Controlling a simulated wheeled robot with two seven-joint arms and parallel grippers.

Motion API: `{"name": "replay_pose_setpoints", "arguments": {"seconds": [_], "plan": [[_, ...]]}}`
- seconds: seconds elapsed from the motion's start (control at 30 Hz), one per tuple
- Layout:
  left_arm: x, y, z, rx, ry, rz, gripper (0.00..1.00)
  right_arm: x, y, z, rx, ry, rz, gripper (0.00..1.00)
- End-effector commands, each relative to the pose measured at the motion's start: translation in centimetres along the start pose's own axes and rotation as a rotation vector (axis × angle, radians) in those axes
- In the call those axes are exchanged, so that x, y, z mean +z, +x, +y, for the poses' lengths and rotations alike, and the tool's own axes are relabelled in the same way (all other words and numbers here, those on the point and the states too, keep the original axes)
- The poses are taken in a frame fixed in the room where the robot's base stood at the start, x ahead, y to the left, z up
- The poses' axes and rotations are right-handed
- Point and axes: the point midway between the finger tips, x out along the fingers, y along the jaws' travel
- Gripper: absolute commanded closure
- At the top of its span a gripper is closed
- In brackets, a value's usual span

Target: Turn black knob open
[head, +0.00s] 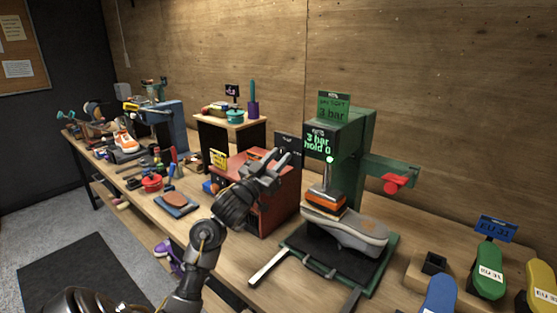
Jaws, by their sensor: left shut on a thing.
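My left gripper (277,164) is at the upper front of a red cabinet (283,205) in the middle of the bench. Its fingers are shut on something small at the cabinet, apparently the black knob. The knob itself is hidden by the fingers, so its turn angle cannot be told. A green press (350,150) stands just right of the cabinet, with a lit screen (319,143) showing "3 bar" and "hold". A grey sneaker (350,227) sits under the press. My right gripper is not in view.
A red handle (397,182) sticks out right of the press. Green, blue and yellow shapes, such as the green one (488,275), stand at the right. A blue pad (176,205), a red pot (151,183) and tools lie to the left. A small shelf (228,121) stands behind.

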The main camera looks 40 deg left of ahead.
Motion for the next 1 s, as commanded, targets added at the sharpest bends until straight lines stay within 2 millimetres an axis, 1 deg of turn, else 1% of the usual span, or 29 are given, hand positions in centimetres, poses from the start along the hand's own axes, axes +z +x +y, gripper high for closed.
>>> {"name": "replay_pose_setpoints", "arguments": {"seconds": [0.27, 1.0], "plan": [[0.0, 0.0, -0.3, 0.084, 0.202, -0.002, 0.92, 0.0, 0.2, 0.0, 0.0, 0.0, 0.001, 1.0], [-0.3, 0.1, -0.8, 0.353, 0.854, -0.001, 0.92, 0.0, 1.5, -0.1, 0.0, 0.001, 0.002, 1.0]]}}
